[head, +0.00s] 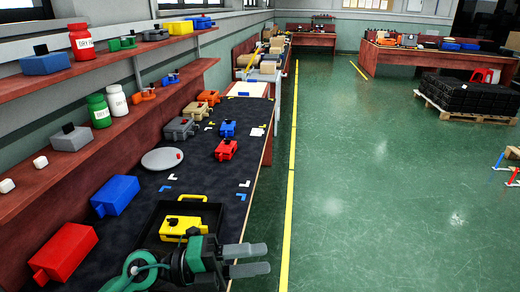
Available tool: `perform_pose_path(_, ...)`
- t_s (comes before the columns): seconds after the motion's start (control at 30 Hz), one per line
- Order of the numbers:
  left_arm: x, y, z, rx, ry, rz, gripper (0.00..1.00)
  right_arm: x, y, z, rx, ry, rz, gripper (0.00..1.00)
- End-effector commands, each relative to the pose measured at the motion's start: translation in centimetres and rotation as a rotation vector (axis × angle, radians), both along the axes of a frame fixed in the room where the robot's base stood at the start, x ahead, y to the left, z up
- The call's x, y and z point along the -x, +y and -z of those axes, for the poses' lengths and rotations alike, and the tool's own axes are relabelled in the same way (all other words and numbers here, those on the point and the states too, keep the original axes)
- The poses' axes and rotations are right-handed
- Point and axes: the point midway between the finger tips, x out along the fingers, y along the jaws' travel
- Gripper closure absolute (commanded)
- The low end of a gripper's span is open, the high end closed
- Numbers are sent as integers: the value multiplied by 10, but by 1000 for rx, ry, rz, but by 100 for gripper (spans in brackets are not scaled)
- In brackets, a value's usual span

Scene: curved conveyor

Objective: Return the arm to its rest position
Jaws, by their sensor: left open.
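My left gripper (258,259) is at the bottom centre of the head view. Its two grey fingers point right and are apart, with nothing visible between them. It is near the right edge of the dark table (205,170), by the front right corner of a black tray (150,232). A yellow case (183,226) with a handle sits in the tray, and my wrist partly hides the front of the tray. My right gripper is not in view.
Blue (116,194) and red (62,252) boxes lie left of the tray. A grey disc (162,158) and small red (226,149) and blue (227,129) cases lie farther back. Shelves (100,72) line the left wall. The green floor (370,200) at right is mostly clear.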

Motion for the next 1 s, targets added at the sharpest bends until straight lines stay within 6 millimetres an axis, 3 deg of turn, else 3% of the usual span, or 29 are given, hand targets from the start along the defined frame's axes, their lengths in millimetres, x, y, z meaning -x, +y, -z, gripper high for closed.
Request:
perform_pose_path(0.1, -12, 11, -27, 238, 101, -137, 59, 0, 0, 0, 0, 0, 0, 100)
perform_pose_path(0.23, -34, 39, -42, 461, 234, -323, 59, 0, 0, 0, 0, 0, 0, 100)
perform_pose_path(0.37, -58, 77, -36, 637, 396, -537, 59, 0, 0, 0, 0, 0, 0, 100)
perform_pose_path(0.47, -73, 109, -16, 737, 541, -712, 59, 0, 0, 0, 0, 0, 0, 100)
perform_pose_path(0.6, -81, 152, 32, 818, 767, -968, 59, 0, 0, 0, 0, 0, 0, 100)
perform_pose_path(0.73, -71, 185, 90, 829, 1001, -1204, 59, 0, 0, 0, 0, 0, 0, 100)
perform_pose_path(0.87, -42, 209, 154, 775, 1254, -1423, 59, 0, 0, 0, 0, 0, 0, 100)
perform_pose_path(1.0, 7, 221, 215, 651, 1526, -1615, 59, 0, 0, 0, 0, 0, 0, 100)
